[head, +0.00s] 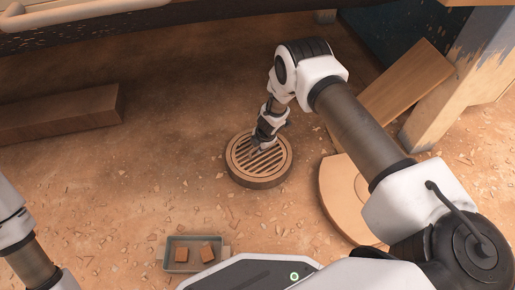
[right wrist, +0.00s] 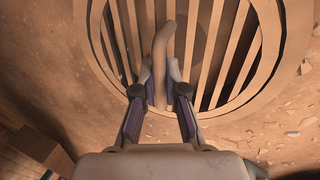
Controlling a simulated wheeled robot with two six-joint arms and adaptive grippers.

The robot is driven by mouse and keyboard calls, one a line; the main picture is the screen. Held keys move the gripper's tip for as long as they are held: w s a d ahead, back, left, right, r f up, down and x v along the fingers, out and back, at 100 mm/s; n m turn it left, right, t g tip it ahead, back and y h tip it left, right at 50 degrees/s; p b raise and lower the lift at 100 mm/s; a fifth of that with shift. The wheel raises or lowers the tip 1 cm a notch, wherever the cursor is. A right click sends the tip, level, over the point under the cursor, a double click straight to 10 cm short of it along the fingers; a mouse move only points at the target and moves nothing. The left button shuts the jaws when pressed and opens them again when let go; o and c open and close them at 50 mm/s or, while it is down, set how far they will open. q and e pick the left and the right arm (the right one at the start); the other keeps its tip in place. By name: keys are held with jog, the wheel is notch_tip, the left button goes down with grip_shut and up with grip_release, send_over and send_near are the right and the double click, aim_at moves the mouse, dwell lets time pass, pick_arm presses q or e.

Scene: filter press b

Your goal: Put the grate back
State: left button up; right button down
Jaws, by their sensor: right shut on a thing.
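The round wooden-coloured grate (head: 270,166) with dark slots lies flat, level with the top of a thick dark-sided ring on the ground, near the middle of the head view. In the right wrist view the slats of the grate (right wrist: 213,60) fill the upper middle, inside a pale round rim. My right gripper (head: 256,150) reaches down onto the grate from above. In the right wrist view its fingers (right wrist: 159,72) are closed around a curved tan bar (right wrist: 163,42) that stands over the slats. I cannot tell whether the grate is fully seated. My left gripper is out of view.
A pale round disc (head: 338,198) lies right of the grate, partly under my right arm. A small tray (head: 224,254) with two brown blocks is at the front. A long beam (head: 60,117) lies at left. A plank (head: 405,82) leans near a post at right. Chips litter the ground.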

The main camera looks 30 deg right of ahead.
aim_at(263, 157)
jog(key=shift+f, duration=0.15)
jog(key=c, duration=1.2)
grip_release()
jog(key=shift+r, duration=0.45)
jog(key=shift+v, duration=3.5)
jog(key=shift+s, duration=0.15)
